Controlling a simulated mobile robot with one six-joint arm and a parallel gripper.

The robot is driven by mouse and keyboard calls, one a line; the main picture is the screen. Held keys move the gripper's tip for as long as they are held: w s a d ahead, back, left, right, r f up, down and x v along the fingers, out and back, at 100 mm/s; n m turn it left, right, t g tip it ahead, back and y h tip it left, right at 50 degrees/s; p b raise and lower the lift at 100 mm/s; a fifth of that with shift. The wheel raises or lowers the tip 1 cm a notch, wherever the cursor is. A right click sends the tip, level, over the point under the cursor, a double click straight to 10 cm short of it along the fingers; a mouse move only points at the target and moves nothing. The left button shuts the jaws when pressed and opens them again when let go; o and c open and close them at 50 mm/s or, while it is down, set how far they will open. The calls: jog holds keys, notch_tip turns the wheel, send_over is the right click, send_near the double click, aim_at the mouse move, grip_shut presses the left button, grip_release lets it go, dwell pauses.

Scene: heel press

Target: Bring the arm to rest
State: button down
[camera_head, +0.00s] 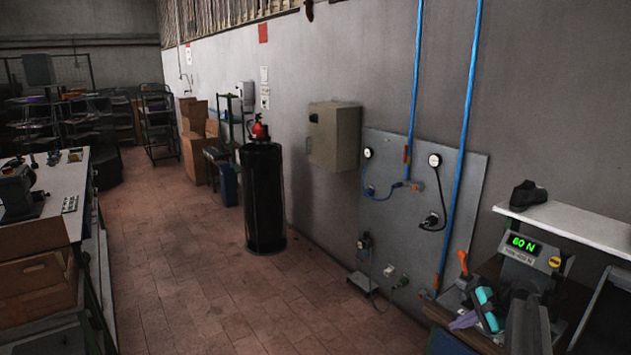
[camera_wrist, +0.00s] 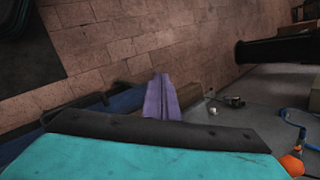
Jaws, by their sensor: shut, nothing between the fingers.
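My gripper (camera_head: 457,325) is at the lower right of the head view, with a teal body and purple fingers, beside the press at the wall bench. In the wrist view my gripper (camera_wrist: 160,80) shows its purple fingers together, pointing away from the camera, with nothing between them. The press (camera_head: 531,252) has a lit green display that seems to read 80 N and an orange button. My dark arm covers much of the lower part of the press.
A black shoe-like piece (camera_head: 528,194) lies on a white shelf (camera_head: 570,221) above the press. A grey wall panel (camera_head: 400,240) with blue pipes and gauges stands left of my gripper. A black cylinder (camera_head: 263,195) stands by the wall. The tiled floor aisle is clear.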

jog(key=s+a+f+n+g+h, duration=0.2)
jog(key=s+a+f+n, duration=0.4)
jog(key=a, duration=0.4)
jog(key=s+a+f+n+g+h, duration=0.1)
jog(key=s+a+f+n+h, duration=0.1)
jog(key=s+a+f+n, duration=0.45)
jog(key=s+a+f+n+g+h, duration=0.1)
jog(key=s+a+f+n+g, duration=0.2)
jog(key=s+a, duration=0.75)
jog(key=s+a+f+g+b, duration=0.1)
jog(key=s+f+g+b, duration=0.1)
jog(key=s+f+b, duration=0.4)
jog(key=s+a+f+g+b, duration=0.2)
jog(key=s+f+b, duration=0.4)
jog(key=s+f, duration=1)
notch_tip(320, 180, down, 8)
jog(key=shift+f+g, duration=0.1)
jog(key=shift+g, duration=0.2)
